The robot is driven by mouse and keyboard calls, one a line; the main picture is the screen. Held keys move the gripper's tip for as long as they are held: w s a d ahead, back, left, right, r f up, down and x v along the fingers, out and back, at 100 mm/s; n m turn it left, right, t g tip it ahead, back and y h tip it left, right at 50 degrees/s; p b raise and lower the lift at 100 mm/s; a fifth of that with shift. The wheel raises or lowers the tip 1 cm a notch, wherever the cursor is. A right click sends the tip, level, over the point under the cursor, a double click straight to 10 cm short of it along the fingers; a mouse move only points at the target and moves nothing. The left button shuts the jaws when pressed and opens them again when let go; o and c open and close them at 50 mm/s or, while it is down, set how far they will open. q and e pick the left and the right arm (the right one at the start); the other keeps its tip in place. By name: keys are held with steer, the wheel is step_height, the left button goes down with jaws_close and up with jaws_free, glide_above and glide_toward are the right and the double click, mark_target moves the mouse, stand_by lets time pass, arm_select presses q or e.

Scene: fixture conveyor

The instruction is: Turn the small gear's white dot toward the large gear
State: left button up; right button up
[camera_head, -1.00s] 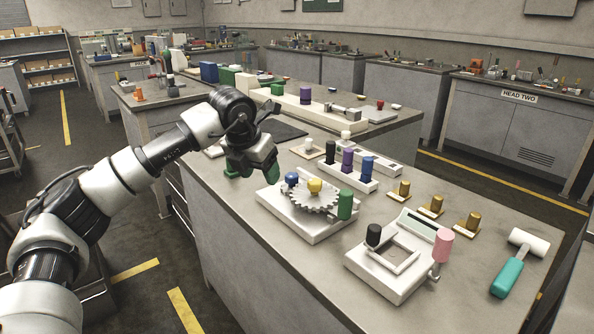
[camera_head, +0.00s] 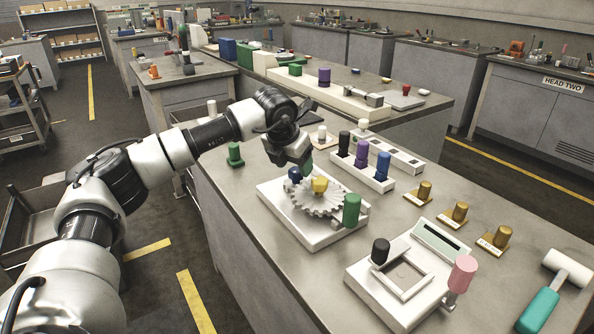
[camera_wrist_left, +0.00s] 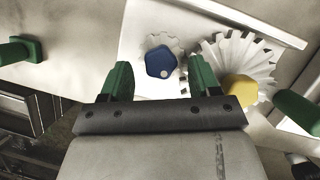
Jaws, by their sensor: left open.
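The small gear is pale with a blue knob on top (camera_head: 295,174); in the left wrist view the knob (camera_wrist_left: 160,61) shows a white dot on its lower edge, toward my palm. The large gear (camera_head: 312,203) is a pale toothed wheel with a yellow knob (camera_head: 320,184); in the left wrist view it lies right of the small gear (camera_wrist_left: 240,58). Both sit on a white base plate (camera_head: 298,231). My left gripper (camera_head: 293,158) is open just behind the blue knob, its green fingers (camera_wrist_left: 162,78) either side of it. My right gripper is not seen.
A green cylinder (camera_head: 352,209) stands at the base's right edge. A green peg (camera_head: 235,155) stands left of my gripper. A rack with dark, purple and blue pegs (camera_head: 376,183) is behind right. A white fixture with black and pink knobs (camera_head: 375,299) is in front right.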

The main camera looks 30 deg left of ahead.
arm_select(q)
steer(key=shift+x, duration=1.45)
steer(key=shift+c, duration=0.3)
steer(key=c, duration=0.9)
steer(key=shift+o, duration=0.2)
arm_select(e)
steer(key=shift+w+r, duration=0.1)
arm_select(q)
steer(key=shift+r+m, duration=0.1)
steer(key=shift+m, duration=0.3)
steer(key=m+h+p, duration=0.1)
steer(key=m, duration=0.1)
steer(key=shift+m, duration=0.4)
steer(key=shift+m+g+h+p, duration=0.4)
steer(key=shift+m+h+p, duration=0.5)
steer(key=shift+m, duration=1)
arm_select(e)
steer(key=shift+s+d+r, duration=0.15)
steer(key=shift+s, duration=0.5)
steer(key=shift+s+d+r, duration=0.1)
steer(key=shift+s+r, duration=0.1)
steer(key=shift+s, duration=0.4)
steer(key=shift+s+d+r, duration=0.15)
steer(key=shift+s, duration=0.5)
arm_select(q)
steer(key=shift+m, duration=0.3)
